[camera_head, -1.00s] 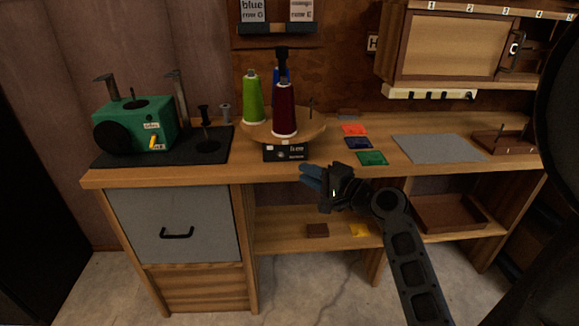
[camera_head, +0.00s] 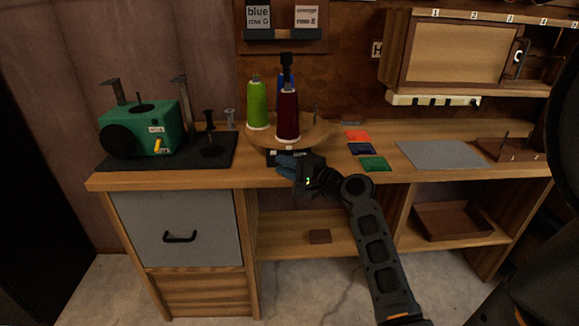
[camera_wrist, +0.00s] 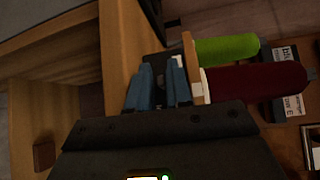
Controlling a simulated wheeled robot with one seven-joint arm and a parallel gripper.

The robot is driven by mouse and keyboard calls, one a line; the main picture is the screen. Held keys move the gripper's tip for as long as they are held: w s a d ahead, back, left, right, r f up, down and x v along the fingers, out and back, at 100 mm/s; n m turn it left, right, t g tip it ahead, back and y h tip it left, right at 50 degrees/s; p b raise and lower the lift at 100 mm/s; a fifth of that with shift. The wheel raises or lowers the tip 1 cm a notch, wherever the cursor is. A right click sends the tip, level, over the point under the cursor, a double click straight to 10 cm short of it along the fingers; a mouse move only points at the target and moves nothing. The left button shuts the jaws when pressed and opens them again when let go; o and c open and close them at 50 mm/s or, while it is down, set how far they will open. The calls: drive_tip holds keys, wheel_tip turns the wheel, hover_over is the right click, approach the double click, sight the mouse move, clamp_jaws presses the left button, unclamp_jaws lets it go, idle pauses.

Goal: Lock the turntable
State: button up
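The turntable (camera_head: 317,133) is a round wooden disc on the bench, bearing lime green, dark red and blue thread cones. Its low dark base (camera_head: 272,161) has pale labels on the front and is partly hidden by my gripper (camera_head: 284,163). My gripper is at the bench's front edge, just before the base. In the wrist view, the blue fingers of my gripper (camera_wrist: 160,70) are a little apart with nothing seen held between them. The dark base (camera_wrist: 154,62) lies just beyond the fingertips, with the disc edge (camera_wrist: 190,65) beside them. I cannot tell whether they touch, nor the lock's state.
A green machine (camera_head: 143,130) stands on a dark mat at the left. Orange, blue and green cards (camera_head: 373,164) and a grey mat (camera_head: 440,154) lie to the right. A wall cabinet (camera_head: 455,52) hangs above. A brown tray (camera_head: 452,220) is on the lower shelf.

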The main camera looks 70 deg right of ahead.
drive_tip(key=shift+s+d, duration=0.15)
drive_tip(key=shift+s, duration=0.05)
clamp_jaws()
drive_tip(key=shift+s+f, duration=0.1)
drive_tip(key=shift+s, duration=0.05)
drive_tip(key=shift+f+b, duration=0.35)
drive_tip(key=shift+b, duration=0.85)
drive_tip(key=shift+s+n+t+h+b, duration=0.1)
drive_tip(key=shift+n+t+h+b, duration=0.2)
drive_tip(key=shift+b, duration=0.85)
drive_tip(key=shift+r, duration=0.1)
